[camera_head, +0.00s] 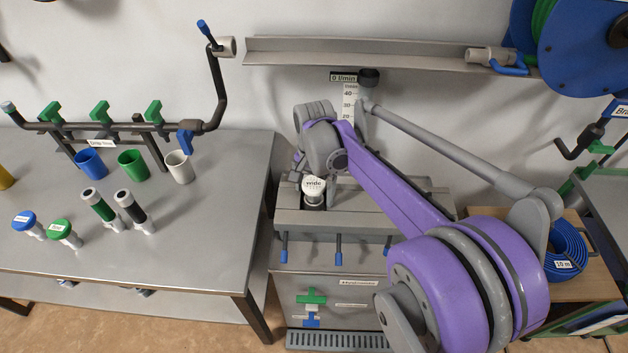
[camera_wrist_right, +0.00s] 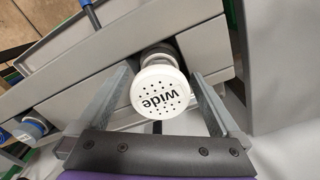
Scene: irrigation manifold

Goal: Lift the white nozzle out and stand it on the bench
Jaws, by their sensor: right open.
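The white nozzle (camera_head: 314,188), with a round perforated head marked "wide", sits upright in a grey holder (camera_head: 350,218) on the manifold stand. My right gripper (camera_wrist_right: 160,78) is open above it. In the right wrist view the nozzle head (camera_wrist_right: 158,92) lies between the two spread fingers, with a visible gap on each side. In the head view my right arm hides much of that gripper and the stand's right part. The bench (camera_head: 180,230) is at the left. My left gripper is not in view.
Blue (camera_head: 91,163), green (camera_head: 132,164) and white (camera_head: 179,167) cups stand at the back of the bench, below a pipe manifold (camera_head: 110,127). Several other nozzles stand in front of them. The bench's right side and front strip are clear. A gauge (camera_head: 348,100) rises behind the holder.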

